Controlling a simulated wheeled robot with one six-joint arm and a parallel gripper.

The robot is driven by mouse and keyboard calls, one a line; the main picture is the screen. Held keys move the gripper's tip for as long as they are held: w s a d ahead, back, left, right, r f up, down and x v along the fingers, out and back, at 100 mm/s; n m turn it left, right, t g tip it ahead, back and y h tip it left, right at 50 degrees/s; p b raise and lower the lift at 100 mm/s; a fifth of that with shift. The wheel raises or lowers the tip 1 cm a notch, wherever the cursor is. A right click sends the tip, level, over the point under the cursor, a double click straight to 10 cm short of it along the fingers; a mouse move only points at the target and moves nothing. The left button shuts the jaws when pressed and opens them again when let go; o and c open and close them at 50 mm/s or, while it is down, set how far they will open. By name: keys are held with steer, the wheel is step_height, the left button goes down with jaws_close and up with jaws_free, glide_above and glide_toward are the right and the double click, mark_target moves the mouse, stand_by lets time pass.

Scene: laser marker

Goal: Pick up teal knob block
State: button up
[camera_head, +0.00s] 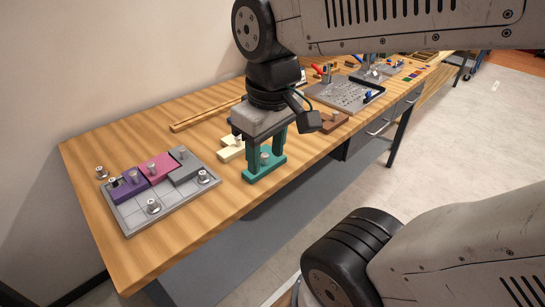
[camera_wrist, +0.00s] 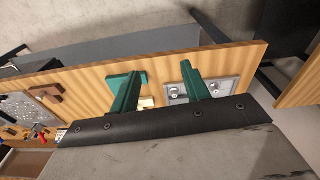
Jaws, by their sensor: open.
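The teal knob block (camera_head: 262,172) lies on the wooden table near its front edge, with a metal knob on top. My gripper (camera_head: 265,160) points down, open and empty, with its two green fingers apart. In the head view the fingers appear on either side of the knob; their exact height above the block is hard to tell. In the wrist view the teal block (camera_wrist: 116,81) shows behind the left finger, partly hidden by it, and the gripper (camera_wrist: 161,70) has bare table between its fingertips.
A grey tray (camera_head: 133,214) at left holds a purple block (camera_head: 127,189), a pink block (camera_head: 157,166) and a grey block (camera_head: 184,169). A cream block (camera_head: 229,154) lies just behind the teal one. A brown block (camera_head: 333,121) lies to the right.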

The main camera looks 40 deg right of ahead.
steer(key=w+d+f+n, duration=0.4)
steer(key=w+d, duration=0.2)
steer(key=w, duration=0.3)
steer(key=n+g, duration=0.1)
steer(key=n, duration=0.3)
glide_above(265, 154)
steer(key=f, duration=0.4)
steer(key=s+f, duration=0.1)
steer(key=f, duration=0.1)
steer(key=shift+d+f, duration=0.15)
steer(key=f, duration=0.4)
steer(key=w+f, duration=0.1)
steer(key=f, duration=0.2)
steer(key=shift+a+f, duration=0.1)
steer(key=shift+a, duration=0.15)
steer(key=shift+f, duration=0.45)
jaws_close()
